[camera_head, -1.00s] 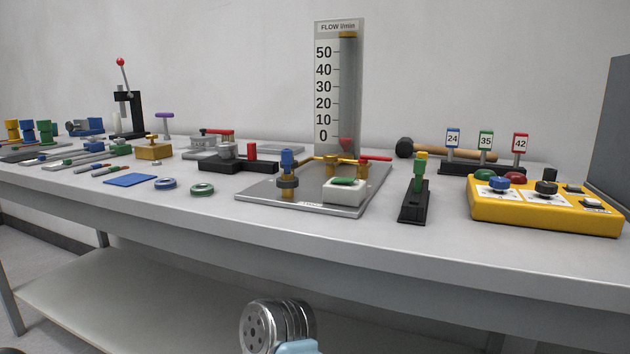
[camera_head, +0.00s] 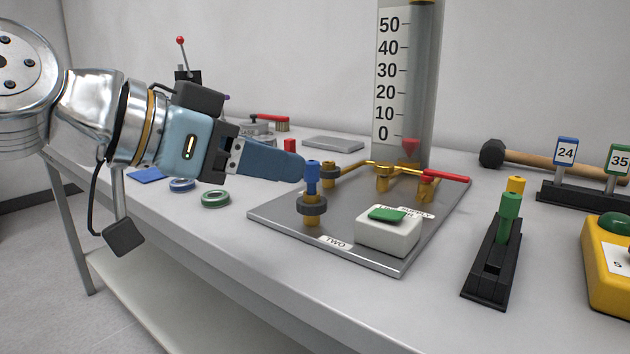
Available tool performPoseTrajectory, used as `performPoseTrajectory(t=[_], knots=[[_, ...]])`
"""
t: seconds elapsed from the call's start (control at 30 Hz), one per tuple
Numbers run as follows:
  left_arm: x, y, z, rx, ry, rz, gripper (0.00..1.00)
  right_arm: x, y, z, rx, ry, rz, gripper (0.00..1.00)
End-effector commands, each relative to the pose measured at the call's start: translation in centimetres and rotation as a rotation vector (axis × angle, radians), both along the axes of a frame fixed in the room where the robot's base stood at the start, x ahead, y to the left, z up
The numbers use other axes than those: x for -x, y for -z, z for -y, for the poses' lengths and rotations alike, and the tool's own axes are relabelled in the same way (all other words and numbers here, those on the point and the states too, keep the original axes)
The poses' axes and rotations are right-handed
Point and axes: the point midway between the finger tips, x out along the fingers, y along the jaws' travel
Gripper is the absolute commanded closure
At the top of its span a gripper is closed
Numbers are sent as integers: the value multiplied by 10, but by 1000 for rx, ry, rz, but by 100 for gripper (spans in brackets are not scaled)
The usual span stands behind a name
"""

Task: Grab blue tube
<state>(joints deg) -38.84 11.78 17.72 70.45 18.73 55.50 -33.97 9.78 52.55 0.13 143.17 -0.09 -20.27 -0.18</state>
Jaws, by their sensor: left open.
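I see the fingers nearly edge-on, so the far finger is hidden. The jaws are open. I cannot tell whether the finger touches the tube or stands in front of or behind it. My right gripper is not in view.
The plate also bears a white box with a green button (camera_head: 388,232), a red-handled valve (camera_head: 440,178) and brass pipes. A tall flow gauge (camera_head: 405,80) stands behind. A black stand with a green peg (camera_head: 492,260) is to the right. Green (camera_head: 215,198) and blue (camera_head: 182,184) rings lie left.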

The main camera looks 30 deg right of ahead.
Motion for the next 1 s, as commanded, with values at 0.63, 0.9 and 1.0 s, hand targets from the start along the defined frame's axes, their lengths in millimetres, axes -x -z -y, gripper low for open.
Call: performPoseTrajectory(t=[0.63,0.9,1.0], knots=[[-17,29,68,-2,-1,0,51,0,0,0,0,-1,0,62],[-18,29,68,-2,-2,0,61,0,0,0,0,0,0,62],[-18,29,67,-1,-2,0,77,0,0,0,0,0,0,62]])
